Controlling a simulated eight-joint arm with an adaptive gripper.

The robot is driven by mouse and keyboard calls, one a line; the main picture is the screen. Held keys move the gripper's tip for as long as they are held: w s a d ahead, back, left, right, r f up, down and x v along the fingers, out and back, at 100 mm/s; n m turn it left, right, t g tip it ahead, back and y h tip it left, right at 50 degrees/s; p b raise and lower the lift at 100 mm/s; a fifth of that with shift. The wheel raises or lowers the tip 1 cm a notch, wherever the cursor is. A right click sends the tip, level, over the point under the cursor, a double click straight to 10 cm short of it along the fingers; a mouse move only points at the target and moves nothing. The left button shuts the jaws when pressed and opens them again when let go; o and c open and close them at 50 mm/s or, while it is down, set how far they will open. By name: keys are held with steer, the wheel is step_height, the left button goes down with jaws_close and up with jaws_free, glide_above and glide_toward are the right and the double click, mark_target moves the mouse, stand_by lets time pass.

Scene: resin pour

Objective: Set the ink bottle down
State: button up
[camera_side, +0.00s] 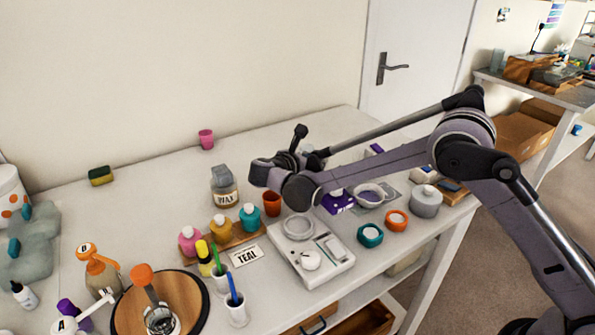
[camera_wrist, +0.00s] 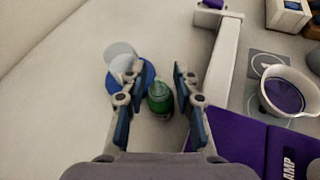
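A small green bottle (camera_wrist: 160,101), which I take to be the ink bottle, shows in the wrist view between the fingers of my gripper (camera_wrist: 157,84). The fingers are apart, with a narrow gap visible on each side of the bottle, so it does not look clamped. Its top faces the camera; its base and contact with the table are hard to make out. In the side view my gripper's end is over the table behind the scale, its fingers are hidden by my wrist, and this bottle is not visible.
A blue disc (camera_wrist: 133,78) with pale round pieces lies beyond the left finger. A purple lamp base (camera_wrist: 242,146) and cup of purple liquid (camera_wrist: 283,96) are to the right.

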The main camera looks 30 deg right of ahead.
jaws_close()
steer(key=shift+r, duration=0.1)
